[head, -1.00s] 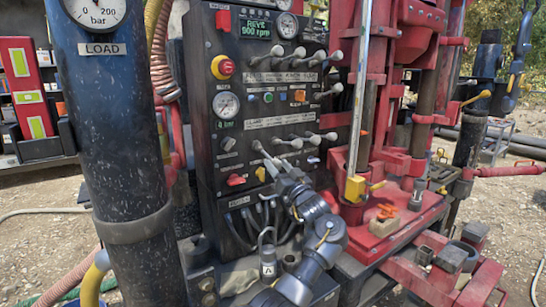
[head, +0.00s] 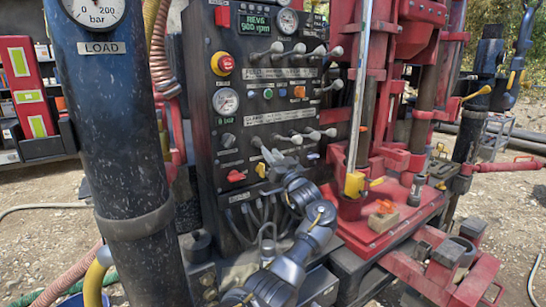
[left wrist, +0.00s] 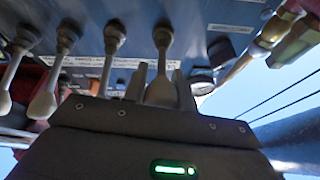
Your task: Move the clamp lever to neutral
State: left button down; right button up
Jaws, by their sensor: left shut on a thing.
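The clamp lever (left wrist: 161,50) is at the end of a row of similar levers in the left wrist view. Its stem runs down from a dark round boot on the panel, and its pale knob is between the fingers of my left gripper (left wrist: 161,92), which is shut on it. In the head view my left gripper (head: 270,156) reaches the left end of the lower lever row on the black control panel (head: 245,185). It covers most of the lever there. The lever's exact angle is hard to tell. My right gripper is not in view.
Several other lower-row levers (head: 314,135) stand close to the right of my gripper. An upper lever row (head: 300,53) is above. A thick black cylinder (head: 115,130) stands left of the panel. The red rig frame (head: 385,225) is to the right.

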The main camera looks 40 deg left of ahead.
pick_arm(q)
jog(key=shift+r+g+h+p, duration=0.5)
jog(key=shift+r+h+p, duration=1.3)
jog(key=shift+p, duration=2.55)
jog(key=shift+r+p, duration=0.3)
jog(key=shift+p, duration=0.05)
jog(key=shift+a+r, duration=0.1)
jog(key=shift+r, duration=0.15)
jog(key=c, duration=1.1)
grip_release()
jog(key=shift+f, duration=0.1)
